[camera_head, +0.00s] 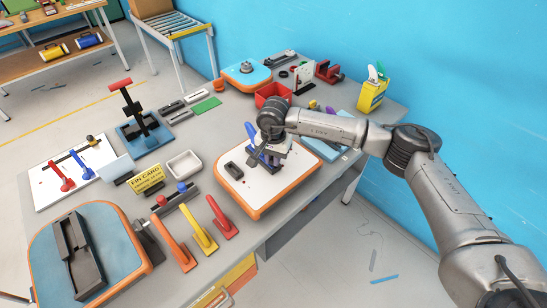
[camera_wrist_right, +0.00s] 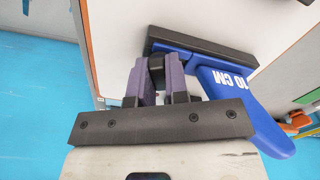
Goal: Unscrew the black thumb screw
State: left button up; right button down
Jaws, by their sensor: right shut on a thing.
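My right gripper (camera_head: 268,157) is over a white board (camera_head: 262,197) with an orange rim in the head view. In the right wrist view its two purple-grey fingers (camera_wrist_right: 157,80) are shut on the black thumb screw (camera_wrist_right: 157,66). The screw sits between the fingertips, beside a black fin base (camera_wrist_right: 200,48). A blue fin (camera_wrist_right: 245,92) marked "10 CM" extends from that base; it also shows beside the gripper in the head view (camera_head: 251,133). The arm hides the screw in the head view. My left gripper is not in view.
Red, yellow and orange fins (camera_head: 201,231) stand left of the board. A yellow "FIN CARD" sign (camera_head: 146,179) and a white tray (camera_head: 184,165) are nearby. A red bin (camera_head: 273,95) and a yellow container (camera_head: 373,95) are behind. A blue board (camera_head: 111,232) lies front left.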

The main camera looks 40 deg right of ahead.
jog(key=c, duration=1.4)
grip_release()
jog(key=shift+s+d+f, duration=0.1)
jog(key=shift+d+f, duration=0.05)
jog(key=shift+f, duration=0.25)
jog(key=shift+o, duration=0.2)
jog(key=o, duration=0.3)
jog(key=shift+r+p, duration=0.3)
jog(key=shift+r, duration=0.15)
jog(key=shift+r+p, duration=1.45)
jog(key=shift+r, duration=0.95)
